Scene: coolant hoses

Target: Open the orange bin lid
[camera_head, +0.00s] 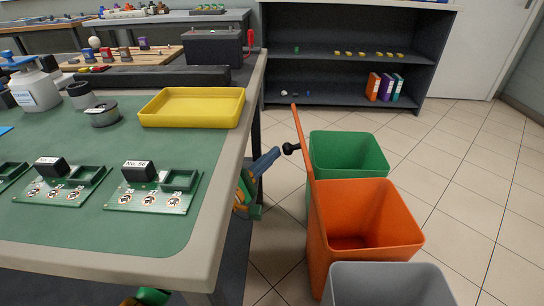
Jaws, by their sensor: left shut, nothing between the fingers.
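The orange bin (365,219) stands on the floor right of the table, its inside visible and empty. Its orange lid (302,145) is open, seen nearly edge-on, standing steeply up from the bin's left rim and leaning slightly left. A black knob (290,148) sticks out from the lid's left face. My left gripper (275,154) is shut and empty, just left of the knob with a small gap between them. Part of my left arm is hidden behind the table's right edge. My right gripper is not in view.
A green bin (347,152) stands behind the orange one and a grey bin (388,285) in front, both open. The table (222,190) at left holds a yellow tray (193,107) and circuit boards (152,190). Tiled floor is clear at right. A dark shelf (345,75) stands behind.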

